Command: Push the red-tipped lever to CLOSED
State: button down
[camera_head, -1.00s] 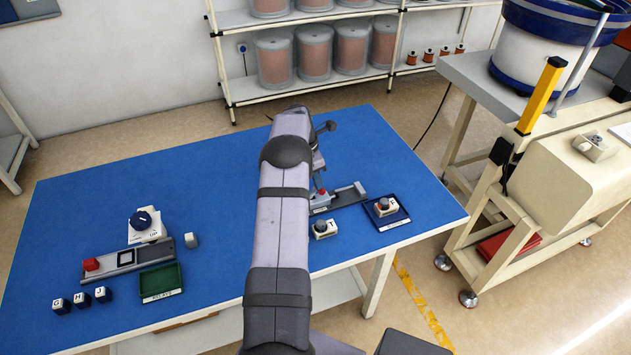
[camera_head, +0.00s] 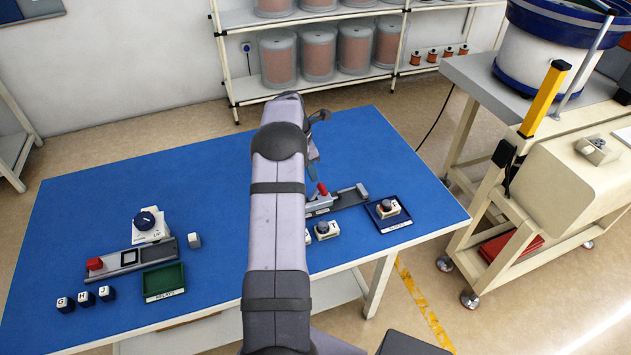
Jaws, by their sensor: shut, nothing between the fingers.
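The red-tipped lever (camera_head: 322,189) stands on a grey fixture (camera_head: 347,198) at the right of the blue table, just right of my arm. Its red tip leans up and to the left in the picture. My arm hides the left part of the fixture, and the position marking is too small to read. My gripper (camera_head: 314,156) shows only in part at the right edge of my arm, behind and above the lever. It is shut and empty. I cannot tell whether it touches the lever.
Right of the lever, a navy tray (camera_head: 388,222) holds a block marked F. A block with a dark knob (camera_head: 325,231) stands in front of the fixture. At left are a white dial unit (camera_head: 148,224), a red-ended grey fixture (camera_head: 130,259), a green tray (camera_head: 164,282) and small lettered blocks.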

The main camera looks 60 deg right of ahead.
notch_tip(320, 180, up, 7)
jog(key=s+d+b, duration=0.1)
jog(key=shift+s+d+f, duration=0.15)
jog(key=shift+s+d, duration=0.05)
jog(key=shift+d, duration=0.05)
dwell(0.5)
